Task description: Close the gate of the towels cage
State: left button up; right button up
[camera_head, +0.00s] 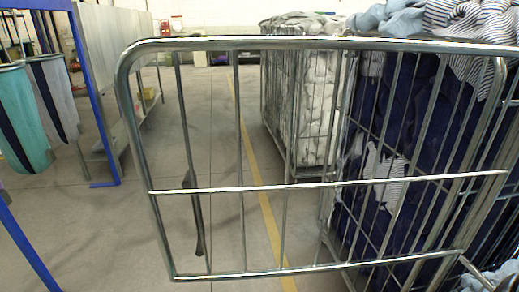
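The gate (240,190) is a metal frame with thin upright bars. It fills the middle of the head view, close to me. It reaches left across the open aisle, and its right part overlaps the towels cage (342,225) in the picture. It looks swung open, though its hinge side is hard to make out. A dark latch-like bar (198,225) hangs on its left part. The cage holds dark navy cloths (400,120) with striped and light blue ones piled on top. Neither of my grippers is in view.
A second cage (310,110) with whitish cloth stands behind. At the left are blue posts (92,90), hanging teal and grey cloths (22,120) and a long pale panel (115,50). The concrete floor (105,235) with a yellow line is clear between them.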

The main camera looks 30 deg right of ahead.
aim_at(235, 43)
jog(key=i+j+u, duration=0.2)
jog(key=i, duration=0.2)
jog(key=i+j+u, duration=0.15)
jog(key=i, duration=0.2)
jog(key=i+z, duration=0.15)
jog(key=z, duration=0.25)
jog(key=i+z, duration=0.1)
jog(key=z, duration=0.25)
jog(key=i+j+z, duration=0.1)
jog(key=z, duration=0.3)
jog(key=i+j+z, duration=0.1)
jog(key=z, duration=0.3)
jog(key=i+z, duration=0.1)
jog(key=z, duration=0.35)
jog(key=j+z, duration=0.15)
jog(key=z, duration=0.25)
jog(key=i+j+z, duration=0.1)
jog(key=z, duration=0.35)
jog(key=i+j+z, duration=0.1)
jog(key=z, duration=0.3)
